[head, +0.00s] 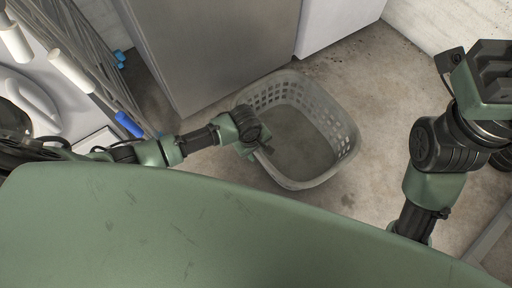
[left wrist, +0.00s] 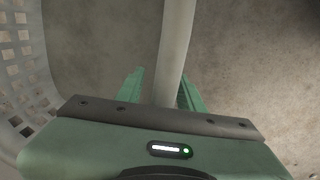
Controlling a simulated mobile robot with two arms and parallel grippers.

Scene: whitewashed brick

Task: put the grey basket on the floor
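The grey basket (head: 350,150), with perforated walls, is upright in the head view, in front of the appliances. I cannot tell for sure whether its base touches the floor (head: 390,90). My left gripper (head: 262,146) is at the basket's near left rim. In the left wrist view the rim (left wrist: 175,50) passes between the two green fingers of the gripper (left wrist: 162,90). A gap shows between the left finger and the rim, so the gripper looks open around it. My right arm is raised at the right; its gripper end (head: 484,75) is away from the basket, fingertips unclear.
A grey metal appliance (head: 215,45) and a white one (head: 335,20) stand behind the basket. Rods or handles with blue ends (head: 128,124) lean at the left. Bare floor lies between the basket and my right arm. A whitewashed wall (head: 450,25) is at the back right.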

